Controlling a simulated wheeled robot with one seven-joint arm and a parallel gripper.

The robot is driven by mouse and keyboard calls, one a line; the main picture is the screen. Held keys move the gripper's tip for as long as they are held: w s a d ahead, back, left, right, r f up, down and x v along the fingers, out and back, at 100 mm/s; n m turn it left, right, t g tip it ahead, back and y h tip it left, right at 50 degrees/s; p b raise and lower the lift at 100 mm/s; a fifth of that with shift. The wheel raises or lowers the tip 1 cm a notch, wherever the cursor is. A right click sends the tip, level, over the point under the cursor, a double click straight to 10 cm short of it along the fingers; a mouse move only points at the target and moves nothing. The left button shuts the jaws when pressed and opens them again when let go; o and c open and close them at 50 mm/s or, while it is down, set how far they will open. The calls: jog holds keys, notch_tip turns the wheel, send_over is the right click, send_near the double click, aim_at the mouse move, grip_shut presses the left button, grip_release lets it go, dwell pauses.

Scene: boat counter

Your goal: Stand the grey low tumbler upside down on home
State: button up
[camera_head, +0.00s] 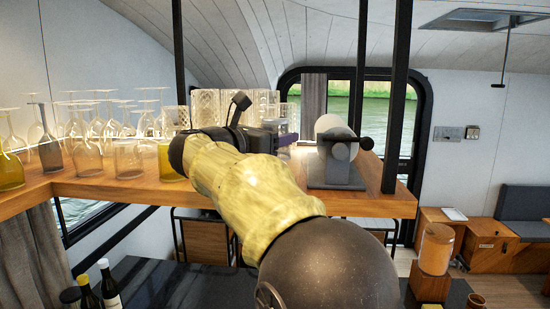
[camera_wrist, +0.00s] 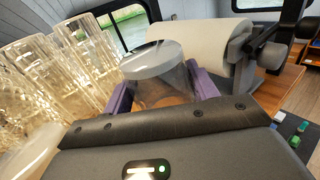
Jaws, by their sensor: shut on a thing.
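The grey low tumbler (camera_wrist: 160,72) is clear, greyish glass and sits between the purple fingers of my gripper (camera_wrist: 158,98) in the wrist view. The gripper is shut on it. A pale round end of the tumbler faces up; I cannot tell for sure whether it is base or rim. In the head view my gripper (camera_head: 284,139) is over the wooden counter (camera_head: 372,203), mostly hidden behind my wrist. I cannot make out a marked home spot, nor whether the tumbler touches the counter.
Patterned glass tumblers (camera_wrist: 75,75) stand close on the left in the wrist view. A paper roll on a holder (camera_head: 333,160) stands right of my gripper. Upside-down stemmed glasses (camera_head: 88,157) crowd the counter's left. Black posts (camera_head: 397,95) rise from the counter.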

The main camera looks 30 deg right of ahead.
jog(key=shift+w+f, duration=0.1)
jog(key=shift+f, duration=0.8)
notch_tip(320, 180, down, 4)
jog(key=shift+r+p, duration=0.25)
jog(key=shift+p, duration=0.5)
jog(key=shift+s+a+f, duration=0.1)
jog(key=shift+s+a, duration=0.05)
jog(key=shift+s, duration=0.05)
jog(key=o, duration=1.2)
jog(key=shift+f, duration=0.1)
jog(key=shift+o, duration=0.2)
